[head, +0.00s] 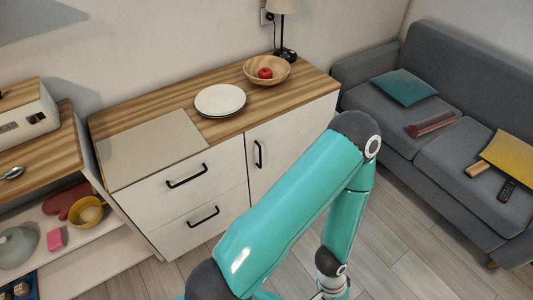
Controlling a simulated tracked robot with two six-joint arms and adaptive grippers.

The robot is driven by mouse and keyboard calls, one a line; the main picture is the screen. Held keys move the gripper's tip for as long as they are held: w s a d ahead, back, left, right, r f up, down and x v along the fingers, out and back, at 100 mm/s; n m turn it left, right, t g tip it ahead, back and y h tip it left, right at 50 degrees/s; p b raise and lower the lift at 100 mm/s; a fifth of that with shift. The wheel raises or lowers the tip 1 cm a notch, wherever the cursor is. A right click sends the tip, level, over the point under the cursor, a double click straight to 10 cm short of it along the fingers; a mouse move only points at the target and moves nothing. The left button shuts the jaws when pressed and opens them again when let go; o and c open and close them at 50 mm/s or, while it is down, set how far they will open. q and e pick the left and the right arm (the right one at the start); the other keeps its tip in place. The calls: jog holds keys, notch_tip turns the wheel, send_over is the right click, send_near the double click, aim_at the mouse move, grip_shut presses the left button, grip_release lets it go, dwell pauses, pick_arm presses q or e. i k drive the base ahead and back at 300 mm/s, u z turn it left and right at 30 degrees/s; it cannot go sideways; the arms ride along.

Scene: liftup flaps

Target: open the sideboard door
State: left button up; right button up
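The white sideboard (122,186) with a striped wood top stands against the wall. Its door (285,140) is on the right half of the front and looks shut, flush with the front. A black vertical handle (258,154) sits near the door's left edge. Part of the door's lower right is hidden behind my teal arm. Two drawers with black handles (187,176) are left of the door and look shut. The arm bends down at the right, and its wrist reaches the bottom edge of the picture. Neither gripper is in view.
On the top are a plate (220,100), a wooden bowl (248,72) with a red fruit, a lamp (284,8) and a pale flat panel (152,148). An open shelf unit (100,270) holds several items at left. A grey sofa (455,75) stands right. Bare floor (400,235) lies between.

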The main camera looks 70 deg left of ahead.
aim_at(271, 147)
jog(key=z, duration=0.55)
jog(key=i, duration=0.2)
jog(key=u, duration=2.6)
jog(key=i, duration=0.1)
jog(key=z, duration=4.55)
jog(key=k, duration=0.6)
jog(key=u, duration=5.65)
